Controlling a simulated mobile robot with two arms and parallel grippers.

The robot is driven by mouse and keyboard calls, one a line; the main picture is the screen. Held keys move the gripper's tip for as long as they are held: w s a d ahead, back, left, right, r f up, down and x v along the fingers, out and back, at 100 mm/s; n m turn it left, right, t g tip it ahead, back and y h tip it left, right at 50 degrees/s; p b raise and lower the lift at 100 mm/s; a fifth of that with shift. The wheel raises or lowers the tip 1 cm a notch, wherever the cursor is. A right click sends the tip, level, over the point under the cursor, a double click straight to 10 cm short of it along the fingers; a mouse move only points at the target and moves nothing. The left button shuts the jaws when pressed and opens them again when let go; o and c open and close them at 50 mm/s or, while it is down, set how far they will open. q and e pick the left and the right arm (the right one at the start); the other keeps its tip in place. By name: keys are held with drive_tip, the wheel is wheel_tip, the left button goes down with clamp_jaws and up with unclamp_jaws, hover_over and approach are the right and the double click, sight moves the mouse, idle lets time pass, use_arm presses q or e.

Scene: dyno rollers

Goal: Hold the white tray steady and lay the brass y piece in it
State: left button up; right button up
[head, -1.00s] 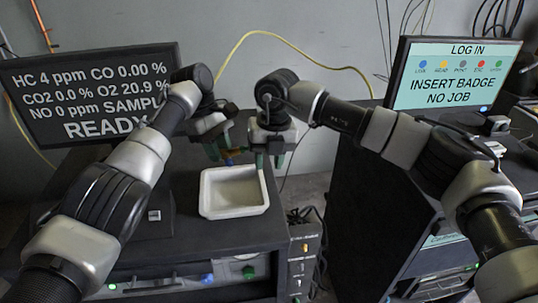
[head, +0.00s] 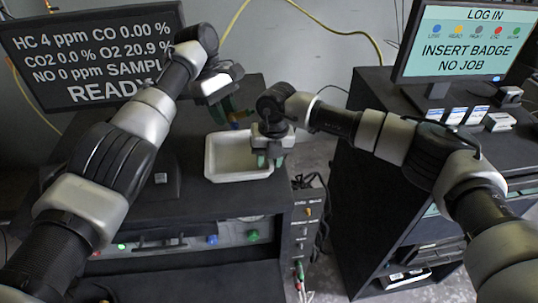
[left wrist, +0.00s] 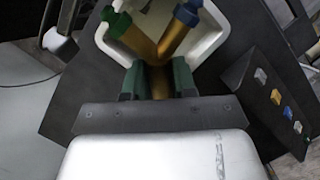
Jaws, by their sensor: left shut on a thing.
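The white tray (head: 212,165) sits on the dark bench top near its right front corner. My left gripper (head: 226,110) is above the tray's far side in the head view. In the left wrist view it is shut on the brass y piece (left wrist: 160,62), with the stem between its green fingers. The piece has a green end (left wrist: 116,22) and a blue end (left wrist: 187,13), and shows against the tray's inside. It is apart from the tray floor as far as I can see. My right gripper (head: 270,160) is at the tray's right wall, fingers pointing down; its grip is unclear.
A gas readout screen (head: 95,55) stands behind my left arm. A login screen (head: 465,45) stands on the right cabinet, with small boxes (head: 475,116) before it. A gap separates bench and cabinet. A yellow hose (head: 300,12) runs along the wall.

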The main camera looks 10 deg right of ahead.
clamp_jaws()
use_arm(q)
drive_tip(key=f, duration=0.1)
drive_tip(key=f+n+h, duration=0.1)
drive_tip(key=g, duration=0.1)
drive_tip(key=shift+s+f+h, duration=0.25)
drive_tip(key=shift+f+h, duration=0.15)
drive_tip(key=shift+s+f+n+h, duration=0.15)
drive_tip(key=shift+f+n+h, duration=0.2)
drive_tip(key=shift+n+h, duration=0.25)
drive_tip(key=shift+s+a+f+n+h, duration=0.2)
drive_tip(key=shift+s+f+n+h, duration=0.2)
drive_tip(key=shift+n+h, duration=0.4)
drive_tip(key=shift+s+a+n+h, duration=0.1)
drive_tip(key=shift+s+n+h, duration=0.3)
drive_tip(key=shift+h, duration=0.2)
drive_tip(key=s+r+n+t+h, duration=0.2)
drive_tip(key=s+r+n+h, duration=0.1)
drive_tip(key=s+h, duration=0.25)
hover_over(231, 160)
drive_tip(key=shift+f, duration=1.35)
drive_tip(key=shift+f+y, duration=0.25)
drive_tip(key=shift+f, duration=0.85)
